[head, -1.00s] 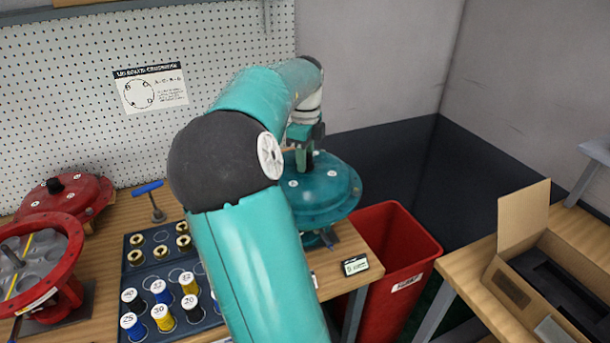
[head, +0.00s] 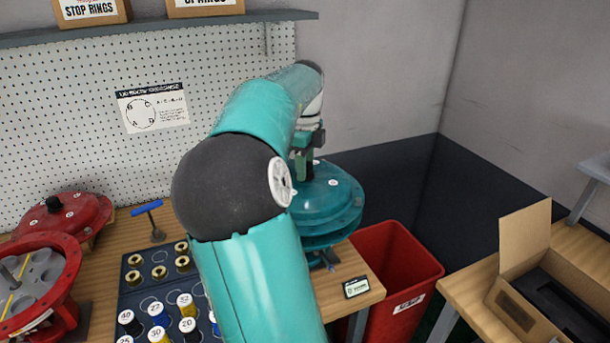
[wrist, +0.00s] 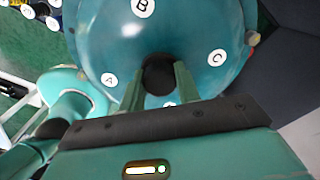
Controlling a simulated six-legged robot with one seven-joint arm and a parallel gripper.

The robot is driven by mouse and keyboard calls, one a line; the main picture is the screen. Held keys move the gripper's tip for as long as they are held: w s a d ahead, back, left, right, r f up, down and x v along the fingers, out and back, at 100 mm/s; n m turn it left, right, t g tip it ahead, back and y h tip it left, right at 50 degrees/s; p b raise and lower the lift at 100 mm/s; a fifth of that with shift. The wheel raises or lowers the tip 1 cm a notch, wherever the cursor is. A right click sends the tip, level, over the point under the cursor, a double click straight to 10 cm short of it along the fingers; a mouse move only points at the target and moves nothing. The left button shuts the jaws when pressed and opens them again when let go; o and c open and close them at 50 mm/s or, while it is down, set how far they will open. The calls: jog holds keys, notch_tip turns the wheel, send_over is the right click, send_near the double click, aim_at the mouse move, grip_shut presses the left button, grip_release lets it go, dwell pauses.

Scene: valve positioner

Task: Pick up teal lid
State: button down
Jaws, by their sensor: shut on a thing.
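The teal lid (head: 335,200), a shallow dome with white round labels, is at the right end of the bench, above a teal body (head: 320,240). It fills the top of the wrist view (wrist: 180,38), where labels A, B and C show. My gripper (head: 305,168) comes down on its top, and in the wrist view the two fingers (wrist: 160,80) are shut on the lid's black knob (wrist: 160,72). The lid looks slightly raised over the body, but I cannot clearly see the gap. My arm hides part of its left side.
A red bin (head: 395,270) stands beside the bench's right end. A blue tray (head: 135,290) of fittings and numbered spools lies left of my arm. A red lid (head: 65,215) and red housing (head: 50,290) are at far left. An open carton (head: 545,280) sits right.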

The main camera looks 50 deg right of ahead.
jog(key=a+r, duration=0.1)
jog(key=s+a+r, duration=0.1)
jog(key=r, duration=0.1)
jog(key=s+a+r, duration=0.1)
jog(key=r, duration=0.1)
jog(key=shift+a, duration=0.35)
jog(key=s+a+r, duration=0.4)
jog(key=a, duration=0.4)
jog(key=shift+s+r, duration=0.15)
jog(key=shift+s, duration=0.05)
jog(key=shift+s+a, duration=0.1)
jog(key=shift+a, duration=0.1)
